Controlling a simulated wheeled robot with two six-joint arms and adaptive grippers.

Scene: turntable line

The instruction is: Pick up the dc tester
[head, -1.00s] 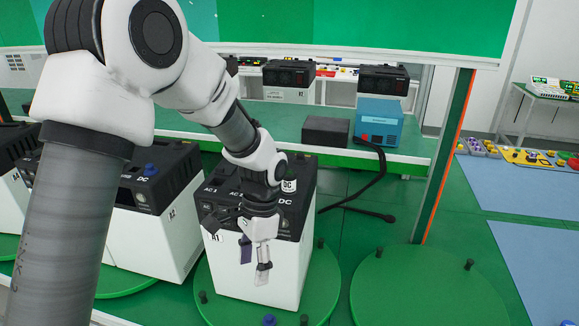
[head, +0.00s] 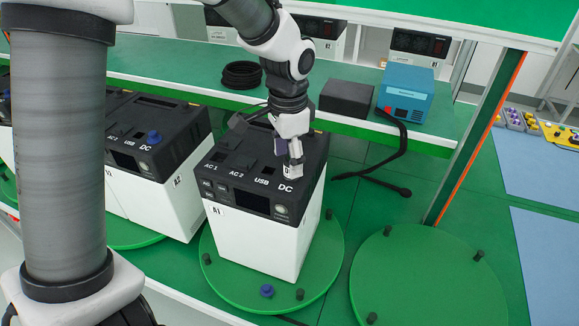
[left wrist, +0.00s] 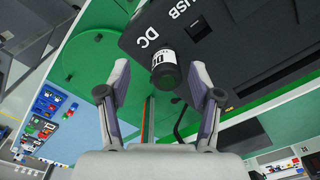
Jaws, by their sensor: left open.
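The dc tester is a small dark cylinder with a white label (left wrist: 164,70), standing at the DC corner of a power station's black top in the left wrist view. In the head view a bit of its white label (head: 292,171) shows beside my fingers; the rest is hidden. The power station (head: 255,240) has a white body and stands on a green turntable (head: 335,245). My left gripper (head: 286,152) is over the DC corner. In the left wrist view the gripper (left wrist: 160,90) is open, with the tester between and beyond its fingertips; I see no clear contact.
More power stations (head: 165,200) stand to the left. An empty green turntable (head: 425,280) with black pegs is on the right. On the shelf behind are a black box (head: 347,98), a blue device (head: 406,92) with a dark cable, and a black coil (head: 242,74).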

